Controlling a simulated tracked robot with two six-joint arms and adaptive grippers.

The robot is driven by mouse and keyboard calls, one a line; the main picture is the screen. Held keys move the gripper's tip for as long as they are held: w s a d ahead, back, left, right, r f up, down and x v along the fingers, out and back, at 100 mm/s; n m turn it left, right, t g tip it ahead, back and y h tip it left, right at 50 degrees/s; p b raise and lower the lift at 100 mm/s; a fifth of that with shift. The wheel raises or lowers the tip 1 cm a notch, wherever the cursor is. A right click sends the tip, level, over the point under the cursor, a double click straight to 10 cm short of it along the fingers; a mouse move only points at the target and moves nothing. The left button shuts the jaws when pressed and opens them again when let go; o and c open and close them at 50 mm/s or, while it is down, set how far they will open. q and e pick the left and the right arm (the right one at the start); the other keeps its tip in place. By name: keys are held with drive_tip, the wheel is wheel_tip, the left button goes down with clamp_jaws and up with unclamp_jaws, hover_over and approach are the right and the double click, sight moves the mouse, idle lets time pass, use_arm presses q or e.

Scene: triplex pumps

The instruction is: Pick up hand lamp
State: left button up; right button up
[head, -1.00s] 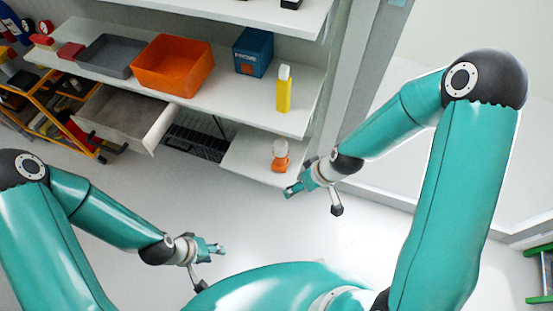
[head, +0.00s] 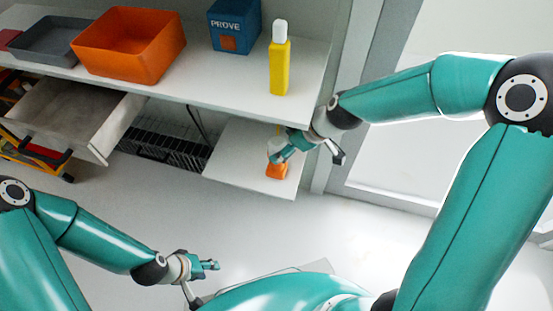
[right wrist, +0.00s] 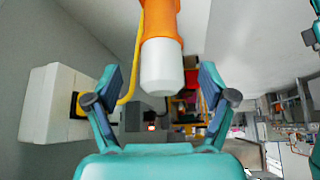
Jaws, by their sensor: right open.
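The hand lamp, with an orange base (head: 277,170) and a white top, stands on the low white shelf. In the head view my right gripper (head: 283,153) is in front of it and hides part of it. In the right wrist view the lamp's orange body and white end (right wrist: 161,65) lie between the two spread fingers of my right gripper (right wrist: 160,78), with a visible gap on each side. A yellow cord runs beside the lamp. My left gripper (head: 208,265) is low at the left, away from the shelves; its finger opening is unclear.
The upper shelf (head: 200,92) holds an orange bin (head: 130,45), a grey tray (head: 55,42), a blue box (head: 234,26) and a yellow bottle (head: 279,66). An open drawer (head: 75,115) juts out at left. The floor ahead is clear.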

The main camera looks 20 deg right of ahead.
drive_tip(key=b+x, duration=0.1)
drive_tip(key=x, duration=0.3)
drive_tip(key=c, duration=1.4)
drive_tip(key=shift+r, duration=0.15)
